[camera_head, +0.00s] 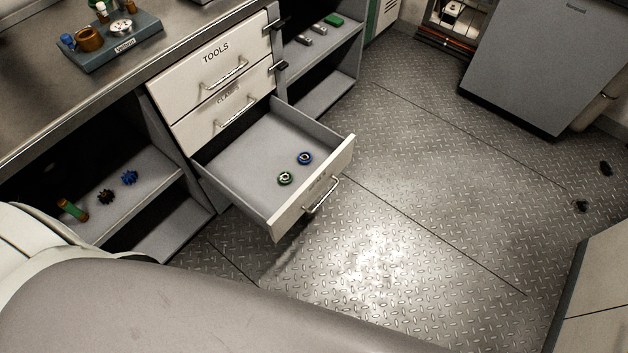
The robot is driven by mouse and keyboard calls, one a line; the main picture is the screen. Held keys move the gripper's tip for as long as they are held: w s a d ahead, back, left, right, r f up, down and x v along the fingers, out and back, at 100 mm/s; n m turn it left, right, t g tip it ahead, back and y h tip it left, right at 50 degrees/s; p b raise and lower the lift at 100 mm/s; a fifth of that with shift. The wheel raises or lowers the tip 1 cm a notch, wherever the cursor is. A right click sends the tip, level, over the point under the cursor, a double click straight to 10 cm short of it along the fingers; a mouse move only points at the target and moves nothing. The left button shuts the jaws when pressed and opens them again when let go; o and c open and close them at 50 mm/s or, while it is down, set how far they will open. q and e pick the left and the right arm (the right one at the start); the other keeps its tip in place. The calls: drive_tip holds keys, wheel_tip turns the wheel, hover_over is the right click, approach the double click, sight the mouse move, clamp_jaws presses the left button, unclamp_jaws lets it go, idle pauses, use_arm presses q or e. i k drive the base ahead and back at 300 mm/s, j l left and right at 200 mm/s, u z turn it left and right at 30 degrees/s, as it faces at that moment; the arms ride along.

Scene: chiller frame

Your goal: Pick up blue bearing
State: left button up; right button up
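The blue bearing (305,158) is a small ring lying flat in the open bottom drawer (240,155), toward the drawer's front. A green bearing (285,178) lies close beside it, slightly nearer to me and to the left. The two look apart. Nothing covers the blue bearing. Neither of my grippers shows in the head view.
Closed drawers (212,65) sit above the open one. Left, an open shelf (128,195) holds gears and a cylinder; another shelf (322,57) stands beyond the drawers. A tray (118,48) sits on the counter (40,110). The metal floor (400,190) right of the drawer is clear.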

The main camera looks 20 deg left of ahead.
sight(307, 155)
drive_tip(key=u, duration=0.8)
